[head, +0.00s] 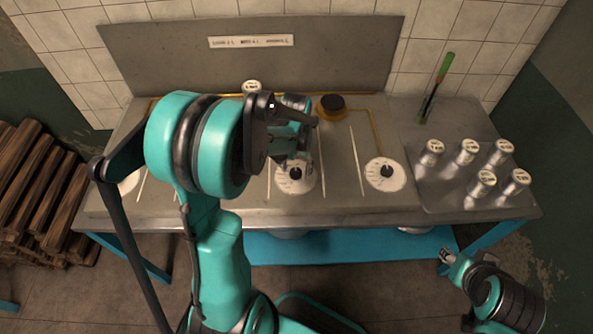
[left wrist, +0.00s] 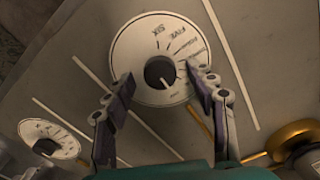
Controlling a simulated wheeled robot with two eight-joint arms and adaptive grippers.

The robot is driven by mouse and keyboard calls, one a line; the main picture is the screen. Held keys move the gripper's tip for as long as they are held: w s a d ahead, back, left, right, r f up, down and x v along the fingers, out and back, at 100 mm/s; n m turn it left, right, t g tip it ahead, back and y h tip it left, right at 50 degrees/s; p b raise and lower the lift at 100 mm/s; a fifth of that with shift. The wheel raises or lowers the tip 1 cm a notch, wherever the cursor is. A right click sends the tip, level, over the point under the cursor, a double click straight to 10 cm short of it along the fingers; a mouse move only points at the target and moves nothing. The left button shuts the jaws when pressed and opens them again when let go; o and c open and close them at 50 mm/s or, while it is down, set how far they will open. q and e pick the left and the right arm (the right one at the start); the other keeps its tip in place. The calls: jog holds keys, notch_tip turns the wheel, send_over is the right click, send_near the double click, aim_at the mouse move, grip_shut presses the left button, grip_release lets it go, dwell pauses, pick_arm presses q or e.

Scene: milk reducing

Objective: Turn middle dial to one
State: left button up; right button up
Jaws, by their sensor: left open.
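The middle dial (head: 295,180) is a white disc with a dark knob on the metal bench, partly hidden by my left gripper (head: 292,135) above it. In the left wrist view the dial (left wrist: 138,38) fills the upper centre, with SIX and FIVE readable and other labels too blurred. Its dark knob (left wrist: 159,72) has a pale pointer line toward the lower right. My left gripper (left wrist: 164,76) is open, one finger on each side of the knob, with gaps visible. My right gripper (head: 446,256) is low at the right, below the bench edge; its jaws are too small to judge.
The right dial (head: 385,174) is uncovered; the left dial (head: 130,182) is mostly hidden by my arm. Several white-capped canisters (head: 468,150) stand at the right. A brass ring with a dark top (head: 331,106) is behind the dials. A green-handled tool (head: 444,68) stands behind the canisters.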

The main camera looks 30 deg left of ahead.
aim_at(296, 172)
pick_arm(q)
jog(key=shift+f, duration=0.15)
jog(key=c, duration=1.2)
jog(key=shift+o, duration=0.2)
jog(key=shift+n, duration=2.5)
jog(key=o, duration=1.2)
jog(key=shift+c, duration=0.2)
notch_tip(296, 172, up, 12)
